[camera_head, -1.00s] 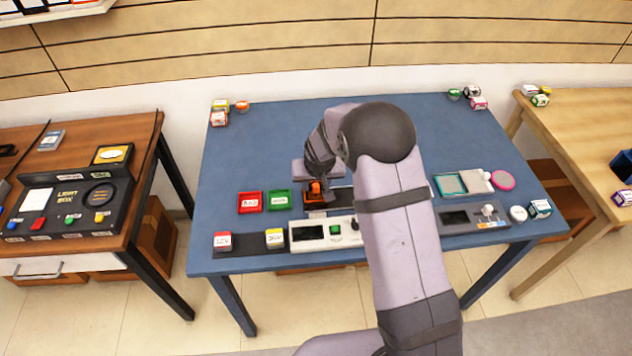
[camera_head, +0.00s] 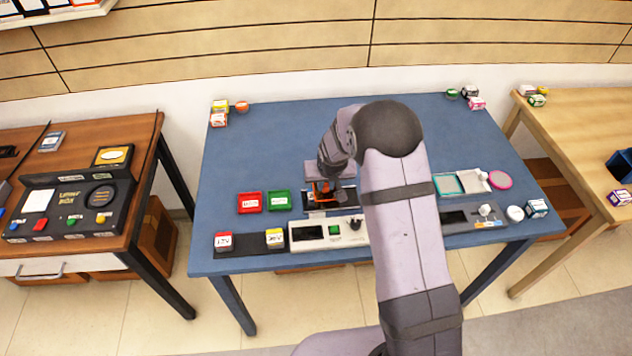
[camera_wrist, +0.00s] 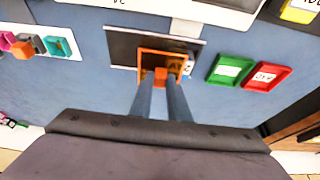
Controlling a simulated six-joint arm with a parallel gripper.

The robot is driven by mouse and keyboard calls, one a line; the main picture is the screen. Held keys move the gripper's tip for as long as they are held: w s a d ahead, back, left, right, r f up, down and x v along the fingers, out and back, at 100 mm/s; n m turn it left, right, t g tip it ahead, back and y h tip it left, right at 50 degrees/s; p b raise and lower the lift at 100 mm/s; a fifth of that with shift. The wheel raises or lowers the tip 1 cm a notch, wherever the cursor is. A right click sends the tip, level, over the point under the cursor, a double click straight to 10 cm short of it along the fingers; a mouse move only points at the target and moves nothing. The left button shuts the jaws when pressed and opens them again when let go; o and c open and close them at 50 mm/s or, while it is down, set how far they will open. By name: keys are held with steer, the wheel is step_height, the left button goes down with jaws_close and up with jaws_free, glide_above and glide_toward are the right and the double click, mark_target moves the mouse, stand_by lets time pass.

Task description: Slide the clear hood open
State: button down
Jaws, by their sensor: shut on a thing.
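The hood has an orange frame (camera_wrist: 162,52) around a see-through pane and sits on a dark panel (camera_wrist: 122,46) on the blue table. An orange tab stands at its near edge in the wrist view. My gripper (camera_wrist: 160,88) is shut on this tab, one finger on either side. Small labelled things show through and just beside the frame, too blurred to read. In the head view my gripper (camera_head: 322,189) is over the dark panel, and my arm hides part of the hood.
A green tray (camera_head: 279,200) and a red tray (camera_head: 250,203) lie left of the panel. A white device (camera_head: 312,233) stands in front of it. A grey device (camera_head: 456,217) and a white board with a teal-rimmed piece (camera_head: 447,184) are at the right.

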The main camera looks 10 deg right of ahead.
steer(key=d+p, duration=0.1)
steer(key=d, duration=0.5)
steer(key=shift+d, duration=0.15)
steer(key=c, duration=1.7)
jaws_free()
steer(key=shift+b+v, duration=1.25)
steer(key=shift+v, duration=2.45)
